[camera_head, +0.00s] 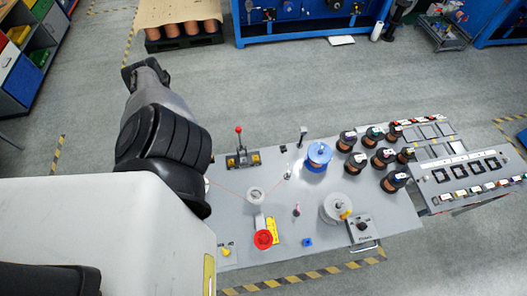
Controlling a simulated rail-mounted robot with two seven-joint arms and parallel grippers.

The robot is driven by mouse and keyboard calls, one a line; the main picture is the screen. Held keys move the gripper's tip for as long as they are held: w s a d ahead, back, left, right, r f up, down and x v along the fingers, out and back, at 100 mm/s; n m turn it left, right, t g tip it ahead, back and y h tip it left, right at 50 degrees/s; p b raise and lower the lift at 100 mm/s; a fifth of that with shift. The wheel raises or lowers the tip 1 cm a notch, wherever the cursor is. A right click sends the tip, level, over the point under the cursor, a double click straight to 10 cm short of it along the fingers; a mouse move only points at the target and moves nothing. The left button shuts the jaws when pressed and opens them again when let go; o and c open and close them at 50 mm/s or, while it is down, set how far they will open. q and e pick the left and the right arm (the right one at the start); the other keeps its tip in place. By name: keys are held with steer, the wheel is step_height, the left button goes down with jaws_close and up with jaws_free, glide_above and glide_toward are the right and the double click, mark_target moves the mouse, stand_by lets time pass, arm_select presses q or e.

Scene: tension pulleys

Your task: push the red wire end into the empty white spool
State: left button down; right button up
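A thin red wire (228,190) runs over the grey worktable from beside my arm at the left to a small pale cylinder (255,194). A thin line seems to go on from there towards a small post (287,174). I cannot make out the wire's free end. A whitish spool (333,207) stands at the right middle of the table, with a small yellow part at its edge. It looks empty, but it is too small to be sure. My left arm covers the left side of the view, and its gripper is not visible. My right gripper is not in view.
A blue spool (319,155) and several dark-and-copper spools (357,162) stand on the table's right half. A red round part (263,239), a red-topped lever (239,142) and a control box (361,228) also stand there. Labelled trays (470,172) adjoin the right edge.

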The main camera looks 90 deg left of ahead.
arm_select(q)
steer(key=shift+f, duration=0.25)
stand_by(0.4)
steer(key=shift+f, duration=0.25)
stand_by(0.5)
steer(key=shift+f+b, duration=0.5)
steer(key=shift+b, duration=0.15)
stand_by(0.4)
stand_by(0.3)
steer(key=c, duration=1.4)
jaws_free()
steer(key=o, duration=0.4)
steer(key=o, duration=0.3)
